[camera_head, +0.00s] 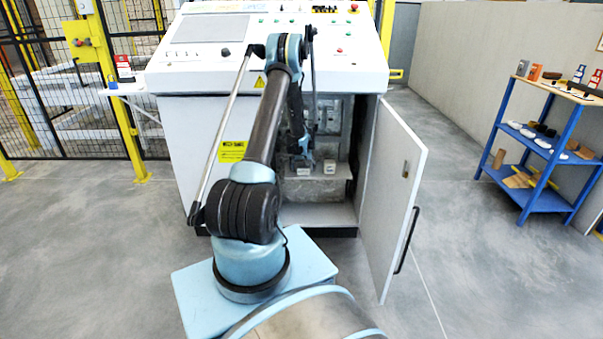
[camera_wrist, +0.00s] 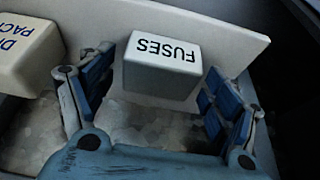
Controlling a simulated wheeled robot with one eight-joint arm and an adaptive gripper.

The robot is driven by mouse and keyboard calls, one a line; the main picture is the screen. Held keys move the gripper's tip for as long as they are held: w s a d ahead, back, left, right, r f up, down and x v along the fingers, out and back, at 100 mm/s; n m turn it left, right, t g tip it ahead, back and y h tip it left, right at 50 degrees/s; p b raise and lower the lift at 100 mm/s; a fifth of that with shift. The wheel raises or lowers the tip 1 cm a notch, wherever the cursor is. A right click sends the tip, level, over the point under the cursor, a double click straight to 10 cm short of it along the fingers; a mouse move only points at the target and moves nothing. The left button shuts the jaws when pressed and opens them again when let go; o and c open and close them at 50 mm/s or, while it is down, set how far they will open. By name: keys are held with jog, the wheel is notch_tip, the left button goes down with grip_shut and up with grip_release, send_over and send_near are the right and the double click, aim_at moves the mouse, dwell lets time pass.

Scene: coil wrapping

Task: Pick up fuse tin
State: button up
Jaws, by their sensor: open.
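The fuse tin (camera_wrist: 160,68) is a small white box marked "FUSES", upside down in the wrist view. It stands on a pale shelf inside the open cabinet; in the head view it is the small white box (camera_head: 329,166) on the right. My gripper (camera_wrist: 160,92) is open, with one blue-padded finger on each side of the tin and gaps between them. The tin's lower side shows between the fingers. In the head view my gripper (camera_head: 304,158) reaches down into the cabinet and its fingers are too small to make out.
A second white box with partly cut-off lettering, "D... PACK" (camera_wrist: 30,50), stands close beside my left finger. The cabinet door (camera_head: 388,200) stands open on the right. A blue shelf rack (camera_head: 545,150) stands far right. Floor between door and rack is clear.

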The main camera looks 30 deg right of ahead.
jog(key=c, duration=1.2)
jog(key=shift+c, duration=0.2)
